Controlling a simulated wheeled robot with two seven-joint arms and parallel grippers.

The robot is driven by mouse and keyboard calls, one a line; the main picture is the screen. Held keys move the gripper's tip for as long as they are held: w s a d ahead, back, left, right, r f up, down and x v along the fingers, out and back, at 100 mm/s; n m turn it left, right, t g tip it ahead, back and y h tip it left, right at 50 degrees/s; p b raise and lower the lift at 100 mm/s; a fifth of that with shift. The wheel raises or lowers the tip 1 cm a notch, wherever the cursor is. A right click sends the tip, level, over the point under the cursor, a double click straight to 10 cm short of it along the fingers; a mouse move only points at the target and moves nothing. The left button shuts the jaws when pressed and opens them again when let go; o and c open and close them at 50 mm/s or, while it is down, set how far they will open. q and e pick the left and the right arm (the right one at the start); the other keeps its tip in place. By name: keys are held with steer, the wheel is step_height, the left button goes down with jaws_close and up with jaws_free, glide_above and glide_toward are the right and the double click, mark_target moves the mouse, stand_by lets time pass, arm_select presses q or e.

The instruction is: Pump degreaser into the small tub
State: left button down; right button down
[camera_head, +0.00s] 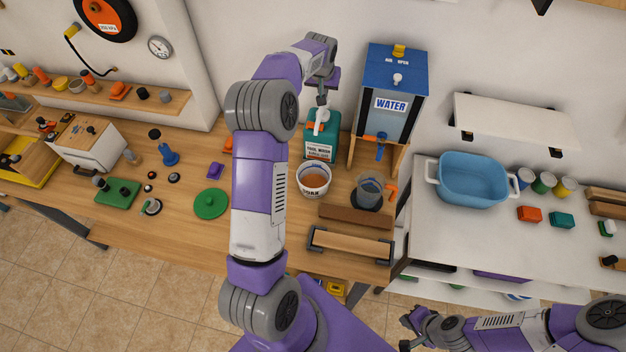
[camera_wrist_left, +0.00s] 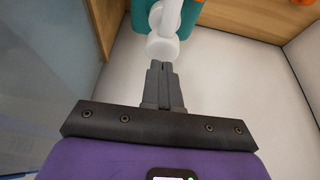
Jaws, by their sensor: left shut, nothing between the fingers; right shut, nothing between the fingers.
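The teal degreaser bottle (camera_head: 321,150) stands upright at the back of the wooden bench, with a white pump head (camera_head: 320,116) on top. The small white tub (camera_head: 313,190) stands just in front of it, reddish-brown inside. My left gripper (camera_head: 322,99) is shut and empty, right above the pump head. In the left wrist view, its closed fingertips (camera_wrist_left: 161,66) are close to the white pump head (camera_wrist_left: 164,45); I cannot tell if they touch. The teal bottle (camera_wrist_left: 143,14) is partly cut off there. My right gripper (camera_head: 405,331) is shut and empty at the lower right, away from the bottle.
A blue-lidded water dispenser (camera_head: 396,82) stands right of the bottle. A dark clear container (camera_head: 369,192) sits beneath its tap. A green disc (camera_head: 210,203) lies left of my left arm. A blue basin (camera_head: 472,181) rests on the white counter at right.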

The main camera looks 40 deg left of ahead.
stand_by(0.7)
arm_select(q)
steer(key=shift+f+b, duration=1.3)
steer(key=shift+f, duration=0.4)
steer(key=shift+r, duration=0.1)
steer(key=shift+r+p, duration=1.3)
steer(key=shift+r, duration=0.3)
steer(key=shift+f, duration=0.15)
steer(key=shift+f+b, duration=1.2)
steer(key=shift+f, duration=0.3)
steer(key=shift+r+p, duration=1.2)
steer(key=shift+r, duration=0.5)
